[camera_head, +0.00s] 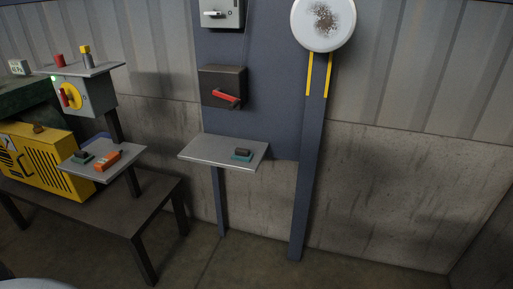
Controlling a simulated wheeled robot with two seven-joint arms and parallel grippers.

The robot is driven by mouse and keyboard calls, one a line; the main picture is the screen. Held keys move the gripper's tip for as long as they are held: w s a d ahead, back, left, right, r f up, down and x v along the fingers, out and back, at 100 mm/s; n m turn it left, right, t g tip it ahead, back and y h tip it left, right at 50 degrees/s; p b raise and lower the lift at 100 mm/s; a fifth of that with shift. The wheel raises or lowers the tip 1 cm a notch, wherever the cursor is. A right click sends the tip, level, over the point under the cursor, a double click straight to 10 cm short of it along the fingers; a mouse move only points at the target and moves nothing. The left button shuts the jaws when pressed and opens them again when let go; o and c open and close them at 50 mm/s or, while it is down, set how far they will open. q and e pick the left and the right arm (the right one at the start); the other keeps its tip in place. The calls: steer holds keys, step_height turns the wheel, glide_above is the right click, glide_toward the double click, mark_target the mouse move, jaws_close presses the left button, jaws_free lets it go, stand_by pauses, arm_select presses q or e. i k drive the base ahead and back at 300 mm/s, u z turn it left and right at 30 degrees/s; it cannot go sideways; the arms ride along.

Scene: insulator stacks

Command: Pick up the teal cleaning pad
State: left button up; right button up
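A small teal pad (241,157) with a dark grip on top lies toward the right end of a grey metal shelf (205,152) in the middle of the view. A similar dark teal block (82,158) lies on a smaller grey tray (113,174) at the left; I cannot tell if it is also a cleaning pad.
An orange item (108,160) lies beside the left block. A dark table (120,212) bears a yellow slotted box (50,163). A blue post (308,165) with yellow bars and a white brown-stained disc (324,22) stands right of the shelf. The right floor is clear.

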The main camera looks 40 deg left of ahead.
mark_target(239, 154)
steer(key=i, duration=2.3)
steer(key=z, duration=1.5)
steer(key=i, duration=0.5)
steer(key=u, duration=2.7)
